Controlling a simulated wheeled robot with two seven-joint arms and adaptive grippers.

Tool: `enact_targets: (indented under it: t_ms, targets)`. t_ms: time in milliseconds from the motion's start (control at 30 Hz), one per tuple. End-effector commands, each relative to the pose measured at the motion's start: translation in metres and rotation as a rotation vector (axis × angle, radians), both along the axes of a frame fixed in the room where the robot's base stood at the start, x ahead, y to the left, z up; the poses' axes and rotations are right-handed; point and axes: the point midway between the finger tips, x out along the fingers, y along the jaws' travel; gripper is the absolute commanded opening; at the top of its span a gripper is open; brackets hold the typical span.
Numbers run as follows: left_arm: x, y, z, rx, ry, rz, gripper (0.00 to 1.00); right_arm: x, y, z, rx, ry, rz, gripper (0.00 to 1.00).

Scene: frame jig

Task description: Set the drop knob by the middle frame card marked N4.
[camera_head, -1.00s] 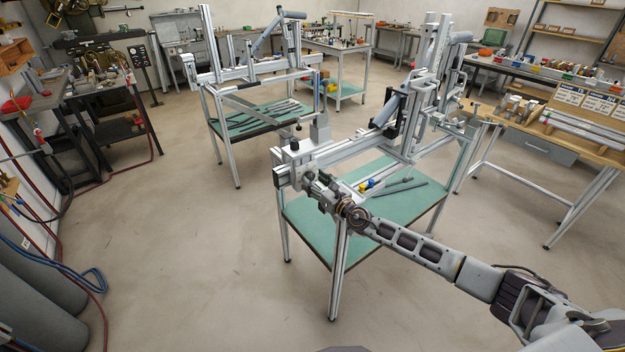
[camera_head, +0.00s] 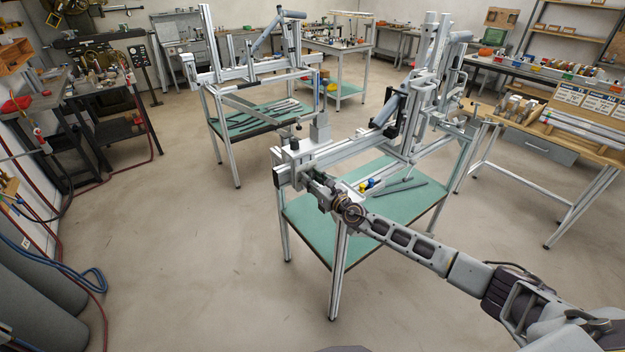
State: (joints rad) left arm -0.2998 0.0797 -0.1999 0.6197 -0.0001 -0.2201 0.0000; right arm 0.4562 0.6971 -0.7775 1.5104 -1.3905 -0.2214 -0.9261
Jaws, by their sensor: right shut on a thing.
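The near frame jig (camera_head: 350,152) is a silver rail on legs with a green shelf below. My right arm comes in from the lower right, and my right gripper (camera_head: 312,178) is at the front left end of the jig's rail. It is shut on a small part there, mostly hidden by the gripper; I cannot tell for sure that it is the drop knob. The frame cards (camera_head: 601,101) are white with dark headers on the wooden bench at the right; their print is too small to read. My left gripper is not in view.
A second jig (camera_head: 255,72) with a green shelf stands behind, to the left. Dark tubes (camera_head: 402,187) and small yellow and blue items lie on the near jig's shelf (camera_head: 318,232). Open floor (camera_head: 180,270) lies left and in front.

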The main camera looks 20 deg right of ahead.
Motion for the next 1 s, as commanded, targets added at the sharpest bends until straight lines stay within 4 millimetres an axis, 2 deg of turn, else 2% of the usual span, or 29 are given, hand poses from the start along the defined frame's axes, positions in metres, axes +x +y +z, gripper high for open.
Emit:
enact_targets:
  t_ms: [467, 1000]
  targets:
    - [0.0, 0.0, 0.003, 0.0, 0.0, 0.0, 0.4, 0.0, 0.0, 0.0, -0.084, -0.03, 0.0, 0.08]
    - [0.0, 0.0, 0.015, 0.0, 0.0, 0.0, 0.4, 0.0, -0.001, 0.001, -0.488, -0.176, 0.0, 0.08]
